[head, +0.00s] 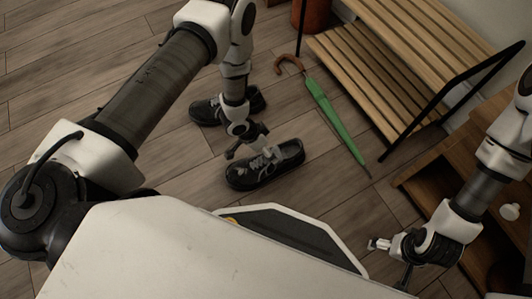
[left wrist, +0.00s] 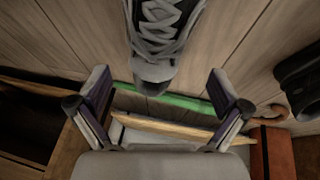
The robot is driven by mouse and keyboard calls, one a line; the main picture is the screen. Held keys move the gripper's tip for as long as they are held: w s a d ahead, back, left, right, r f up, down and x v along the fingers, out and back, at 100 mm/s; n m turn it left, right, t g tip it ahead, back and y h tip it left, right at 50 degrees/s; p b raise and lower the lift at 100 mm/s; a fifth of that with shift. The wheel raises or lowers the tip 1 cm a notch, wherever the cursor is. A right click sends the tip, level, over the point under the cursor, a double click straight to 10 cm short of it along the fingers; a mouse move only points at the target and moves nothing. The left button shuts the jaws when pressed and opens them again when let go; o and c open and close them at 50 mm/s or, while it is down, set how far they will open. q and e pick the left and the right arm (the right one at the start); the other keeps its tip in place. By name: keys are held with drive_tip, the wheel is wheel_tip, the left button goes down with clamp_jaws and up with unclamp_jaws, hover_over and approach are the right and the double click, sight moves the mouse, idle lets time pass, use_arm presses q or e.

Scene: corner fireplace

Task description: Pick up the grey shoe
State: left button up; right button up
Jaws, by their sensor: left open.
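A dark shoe with grey laces (head: 277,166) lies upright on the wooden floor in the middle of the head view. In the left wrist view this laced shoe (left wrist: 160,32) is at the top centre, its grey laces and a pale grey end showing. My left gripper (head: 249,143) is over the shoe, its fingers spread and empty. In the left wrist view the open fingers (left wrist: 160,84) stand either side of the shoe's line. A second black shoe (head: 208,112) lies behind, partly hidden by my left arm. My right gripper (head: 390,262) is at the lower right, fingers apart and empty.
A green umbrella (head: 328,112) with a brown hooked handle lies right of the shoe. A slatted wooden bench (head: 350,75) stands behind it. A wooden cabinet (head: 420,180) is beside my right arm. Floor at the upper left is clear.

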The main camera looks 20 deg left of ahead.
sight(276, 154)
use_arm(q)
drive_tip(key=b+x, duration=0.4)
drive_tip(key=x, duration=0.2)
drive_tip(key=shift+d, duration=0.25)
drive_tip(key=shift+r, duration=0.2)
drive_tip(key=c, duration=1.8)
drive_tip(key=shift+c, duration=0.2)
drive_tip(key=shift+r, duration=0.1)
